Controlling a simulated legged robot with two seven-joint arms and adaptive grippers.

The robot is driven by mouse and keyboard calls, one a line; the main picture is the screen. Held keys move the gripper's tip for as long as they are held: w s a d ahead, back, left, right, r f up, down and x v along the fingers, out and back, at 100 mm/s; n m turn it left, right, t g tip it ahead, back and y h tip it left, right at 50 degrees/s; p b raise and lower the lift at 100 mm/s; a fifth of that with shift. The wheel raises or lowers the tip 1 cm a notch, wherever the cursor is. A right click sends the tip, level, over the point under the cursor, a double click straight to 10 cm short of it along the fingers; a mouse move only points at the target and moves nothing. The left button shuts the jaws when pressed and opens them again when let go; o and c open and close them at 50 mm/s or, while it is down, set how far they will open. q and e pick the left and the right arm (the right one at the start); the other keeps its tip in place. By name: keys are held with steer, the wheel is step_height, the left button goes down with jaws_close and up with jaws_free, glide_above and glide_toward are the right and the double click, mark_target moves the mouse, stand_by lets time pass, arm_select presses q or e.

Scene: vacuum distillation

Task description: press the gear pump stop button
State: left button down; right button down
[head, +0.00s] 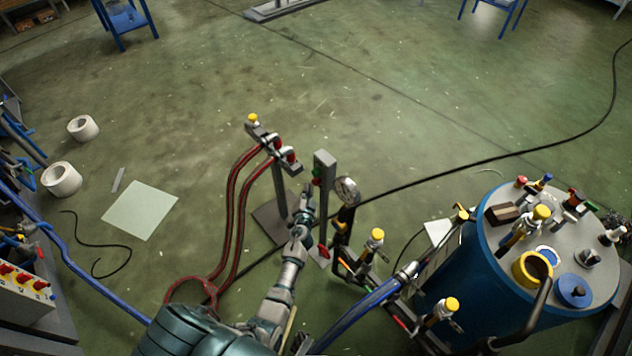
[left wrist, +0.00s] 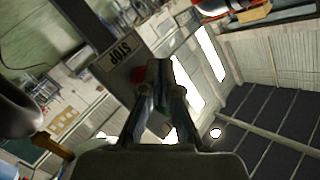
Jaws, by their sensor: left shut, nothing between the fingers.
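The stop button (left wrist: 138,74) is red and sits on a grey control box (left wrist: 115,72) with a STOP label, upside down in the left wrist view. In the head view the box (head: 325,160) tops a grey post, with a green spot on its left side. My left gripper (head: 306,195) is shut and empty, right beside the box and post. In the left wrist view its fingertips (left wrist: 158,70) overlap the edge of the red button and partly hide it. I cannot tell whether they touch it. My right gripper is not in view.
A pressure gauge (head: 346,190) stands close right of the post. Left of it is a stand with red hoses (head: 232,200) and a yellow-topped valve (head: 253,119). A blue vessel (head: 470,270) with fittings fills the right. The green floor behind is mostly clear.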

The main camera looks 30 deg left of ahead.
arm_select(q)
steer(key=shift+w, duration=0.1)
stand_by(0.3)
steer(key=shift+w+d, duration=0.2)
steer(key=shift+w, duration=0.1)
steer(key=shift+r, duration=0.1)
steer(key=shift+w+b, duration=0.2)
steer(key=shift+b, duration=0.1)
stand_by(0.4)
steer(key=shift+s+a, duration=0.15)
steer(key=shift+s, duration=0.5)
steer(key=shift+s, duration=0.1)
